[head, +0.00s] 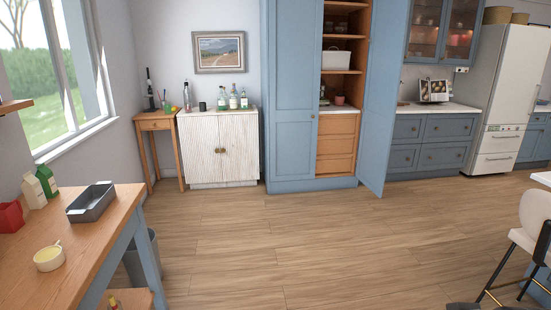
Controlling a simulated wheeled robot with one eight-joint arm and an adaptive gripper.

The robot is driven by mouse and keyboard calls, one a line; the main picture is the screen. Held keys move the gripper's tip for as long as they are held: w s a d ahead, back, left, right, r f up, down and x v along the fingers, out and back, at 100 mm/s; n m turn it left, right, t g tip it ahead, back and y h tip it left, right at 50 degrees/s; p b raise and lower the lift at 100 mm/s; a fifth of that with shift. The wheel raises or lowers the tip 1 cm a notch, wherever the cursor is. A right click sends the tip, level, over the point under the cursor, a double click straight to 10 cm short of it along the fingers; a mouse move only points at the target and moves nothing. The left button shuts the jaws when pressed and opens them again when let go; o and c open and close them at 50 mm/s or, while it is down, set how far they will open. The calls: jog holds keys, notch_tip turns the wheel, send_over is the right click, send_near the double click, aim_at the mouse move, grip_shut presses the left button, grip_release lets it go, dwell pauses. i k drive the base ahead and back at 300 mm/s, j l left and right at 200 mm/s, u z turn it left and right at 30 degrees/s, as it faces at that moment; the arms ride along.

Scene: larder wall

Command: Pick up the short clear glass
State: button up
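I cannot clearly make out a short clear glass in the head view. The white ribbed cabinet (219,165) by the back wall carries several bottles (233,99) and a small dark cup (202,106). Items there are small, and a clear glass among them is too faint to tell. The glass-fronted wall cabinet (443,28) at the upper right holds small items that I cannot identify. My gripper is not in view.
An open blue larder door (379,100) juts out. A pale stool (530,225) stands right. The wooden floor (270,235) between is clear.

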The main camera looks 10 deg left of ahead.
aim_at(188, 106)
jog(key=i+j+u, duration=0.4)
jog(key=i, duration=0.55)
jog(key=i+l+u, duration=0.15)
jog(key=i+u, duration=0.2)
jog(key=i, duration=2.7)
jog(key=i+j+u, duration=0.1)
jog(key=i, duration=0.8)
jog(key=i+j+u, duration=0.15)
jog(key=i, duration=0.75)
jog(key=i+j+z, duration=0.15)
jog(key=i+j, duration=0.15)
jog(key=i+j+z, duration=0.1)
jog(key=i+j, duration=0.15)
jog(key=j, duration=0.15)
jog(key=i+j+z, duration=0.15)
jog(key=i+j, duration=0.15)
jog(key=i+j+z, duration=0.15)
jog(key=j, duration=0.75)
jog(key=i+j+u, duration=0.15)
jog(key=j, duration=0.25)
jog(key=k, duration=0.05)
